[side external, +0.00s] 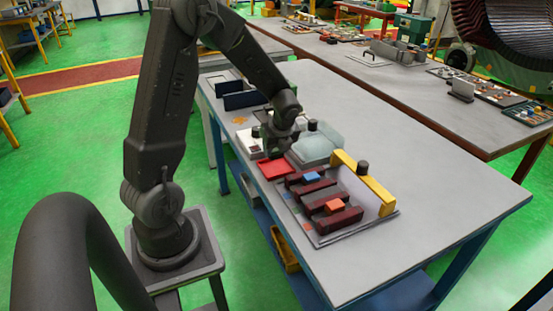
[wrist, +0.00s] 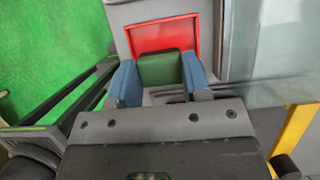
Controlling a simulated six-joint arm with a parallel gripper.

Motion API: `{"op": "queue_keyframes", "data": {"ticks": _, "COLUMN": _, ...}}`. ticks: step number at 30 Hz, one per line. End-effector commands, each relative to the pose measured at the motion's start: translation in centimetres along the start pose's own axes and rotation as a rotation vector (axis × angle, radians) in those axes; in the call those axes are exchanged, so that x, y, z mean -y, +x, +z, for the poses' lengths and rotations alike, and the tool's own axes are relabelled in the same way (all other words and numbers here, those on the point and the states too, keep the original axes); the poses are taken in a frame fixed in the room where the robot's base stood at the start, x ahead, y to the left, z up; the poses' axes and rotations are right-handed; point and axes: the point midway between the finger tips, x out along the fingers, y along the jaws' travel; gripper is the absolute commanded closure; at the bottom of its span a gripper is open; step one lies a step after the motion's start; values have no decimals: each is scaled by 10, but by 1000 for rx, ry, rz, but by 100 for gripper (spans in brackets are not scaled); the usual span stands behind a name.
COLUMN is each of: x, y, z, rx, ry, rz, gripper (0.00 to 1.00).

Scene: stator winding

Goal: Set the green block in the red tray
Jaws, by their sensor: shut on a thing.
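My gripper (wrist: 160,80) has blue fingertips and is shut on the green block (wrist: 160,68), with one finger on each side of it. In the wrist view the block overlaps the near part of the red tray (wrist: 163,33), whose bare floor and far rim show beyond it. In the side view the red tray (side external: 275,170) lies on the bench below and close to my gripper (side external: 274,150). The green block cannot be made out clearly there. How high it is above the tray, or whether it touches it, I cannot tell.
Right of the tray, dark red supports (side external: 322,192) carry a blue block (side external: 311,177) and an orange block (side external: 334,205). A yellow bar (side external: 362,183) stands behind them. A pale translucent block (side external: 317,148) is close behind the tray. The bench's right end (side external: 440,190) is clear.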

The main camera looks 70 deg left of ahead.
Motion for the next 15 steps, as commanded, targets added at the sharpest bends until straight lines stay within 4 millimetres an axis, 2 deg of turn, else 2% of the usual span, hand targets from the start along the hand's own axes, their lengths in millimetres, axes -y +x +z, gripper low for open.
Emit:
{"op": "queue_keyframes", "data": {"ticks": 2, "x": 2, "y": 3, "z": -3, "rx": 1, "ry": 1, "rz": 0, "gripper": 80}}
{"op": "queue_keyframes", "data": {"ticks": 9, "x": 2, "y": 33, "z": -15, "rx": -1, "ry": 2, "rz": 2, "gripper": 80}}
{"op": "queue_keyframes", "data": {"ticks": 15, "x": 2, "y": 38, "z": -17, "rx": 0, "ry": 0, "rz": -2, "gripper": 80}}
